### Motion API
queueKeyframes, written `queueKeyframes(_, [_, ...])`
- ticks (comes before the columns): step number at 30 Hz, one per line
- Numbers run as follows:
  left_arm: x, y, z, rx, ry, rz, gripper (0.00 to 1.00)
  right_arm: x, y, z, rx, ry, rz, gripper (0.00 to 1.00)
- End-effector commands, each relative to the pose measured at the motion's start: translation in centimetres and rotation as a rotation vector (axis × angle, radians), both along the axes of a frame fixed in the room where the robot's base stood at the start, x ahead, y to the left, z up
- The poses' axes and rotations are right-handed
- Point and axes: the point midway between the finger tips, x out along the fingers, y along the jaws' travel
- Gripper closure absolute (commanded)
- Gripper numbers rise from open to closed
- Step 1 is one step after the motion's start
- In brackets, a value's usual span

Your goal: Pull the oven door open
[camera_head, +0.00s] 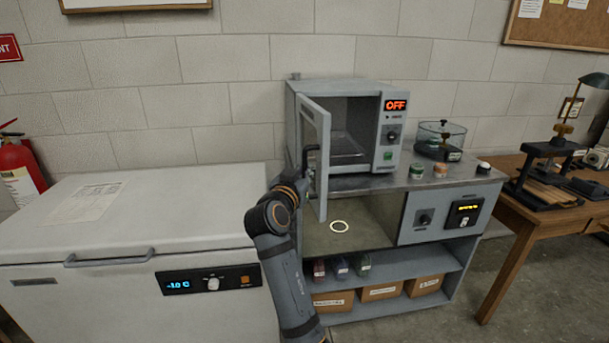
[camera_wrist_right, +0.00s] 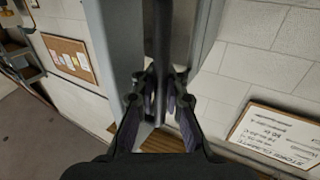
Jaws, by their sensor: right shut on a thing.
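The grey oven (camera_head: 388,130) stands on the bench against the wall, with a red "OFF" display. Its door (camera_head: 322,185) is hinged at the left and stands wide open, swung out towards me. The dark interior and a shelf inside show. My right gripper (camera_head: 306,165) is at the outer left face of the door. In the right wrist view its two fingers (camera_wrist_right: 161,88) close around the dark upright bar of the door handle (camera_wrist_right: 162,45). My left gripper is not in view.
A white chest freezer (camera_head: 150,215) fills the left. Right of the oven on the bench (camera_head: 365,183) are a glass vessel (camera_head: 440,140) and small jars (camera_head: 417,171). Boxes (camera_head: 381,291) sit on the lower shelf. A wooden table (camera_head: 535,215) stands at right.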

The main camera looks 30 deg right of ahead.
Motion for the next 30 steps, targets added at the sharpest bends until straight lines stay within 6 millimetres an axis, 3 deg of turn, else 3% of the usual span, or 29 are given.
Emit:
queueKeyframes(1, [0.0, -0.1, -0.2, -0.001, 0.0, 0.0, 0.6, 0.0, 0.0, -0.7, 0.007, 0.013, -0.004, 1.0])
queueKeyframes(13, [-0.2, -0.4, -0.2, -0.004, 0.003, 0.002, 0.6, 0.0, 0.0, -0.7, 0.009, 0.015, -0.003, 1.0])
queueKeyframes(14, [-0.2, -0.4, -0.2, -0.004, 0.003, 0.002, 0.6, 0.0, 0.0, -0.7, 0.009, 0.015, -0.002, 0.9])
queueKeyframes(17, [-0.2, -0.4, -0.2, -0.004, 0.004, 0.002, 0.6, 0.0, 0.0, -0.7, 0.009, 0.013, -0.002, 0.78])
queueKeyframes(24, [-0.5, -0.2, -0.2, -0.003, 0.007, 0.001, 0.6, 0.0, 0.0, -0.3, 0.006, 0.007, -0.001, 0.78])
queueKeyframes(30, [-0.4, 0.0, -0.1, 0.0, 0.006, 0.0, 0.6, 0.0, 0.0, 2.0, 0.005, 0.0, -0.002, 0.78])
